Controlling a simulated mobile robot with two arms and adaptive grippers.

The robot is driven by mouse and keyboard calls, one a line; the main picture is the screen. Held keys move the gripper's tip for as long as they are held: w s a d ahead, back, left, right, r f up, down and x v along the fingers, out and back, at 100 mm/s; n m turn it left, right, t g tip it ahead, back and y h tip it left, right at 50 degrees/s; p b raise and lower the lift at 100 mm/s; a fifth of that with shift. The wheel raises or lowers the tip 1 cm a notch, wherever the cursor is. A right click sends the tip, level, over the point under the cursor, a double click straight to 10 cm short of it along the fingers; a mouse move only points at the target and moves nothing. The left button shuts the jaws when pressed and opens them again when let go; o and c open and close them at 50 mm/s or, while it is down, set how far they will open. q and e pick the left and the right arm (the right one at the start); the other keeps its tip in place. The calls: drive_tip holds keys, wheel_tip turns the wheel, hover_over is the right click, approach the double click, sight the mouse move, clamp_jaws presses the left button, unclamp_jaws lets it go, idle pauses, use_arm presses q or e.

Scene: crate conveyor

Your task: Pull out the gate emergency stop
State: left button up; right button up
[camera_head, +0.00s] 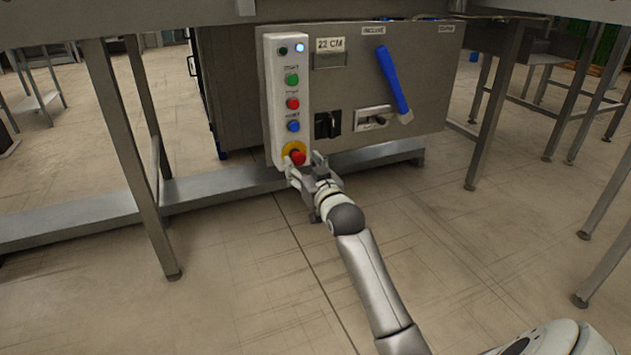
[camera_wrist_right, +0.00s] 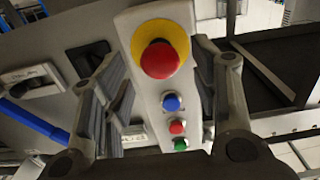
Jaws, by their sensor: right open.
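The gate emergency stop (camera_head: 297,157) is a red mushroom button on a yellow ring, at the bottom of a white control box (camera_head: 273,110). In the right wrist view the red button (camera_wrist_right: 160,60) shows large, at the top middle. My right gripper (camera_head: 306,165) is open at the button in the head view. In the right wrist view its two fingers stand to either side of the button, with visible gaps, and I cannot tell whether either touches it. My left gripper is in neither view.
The white box also carries green, red and blue buttons (camera_head: 293,126) and small lamps. To its right on the grey panel (camera_head: 430,70) are a 22 CM display (camera_head: 330,58), a black switch (camera_head: 328,125) and a blue handle (camera_head: 393,82). Metal legs (camera_head: 135,150) stand on both sides.

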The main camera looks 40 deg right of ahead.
drive_tip(key=v, duration=0.9)
drive_tip(key=shift+s, duration=0.35)
drive_tip(key=shift+a, duration=0.1)
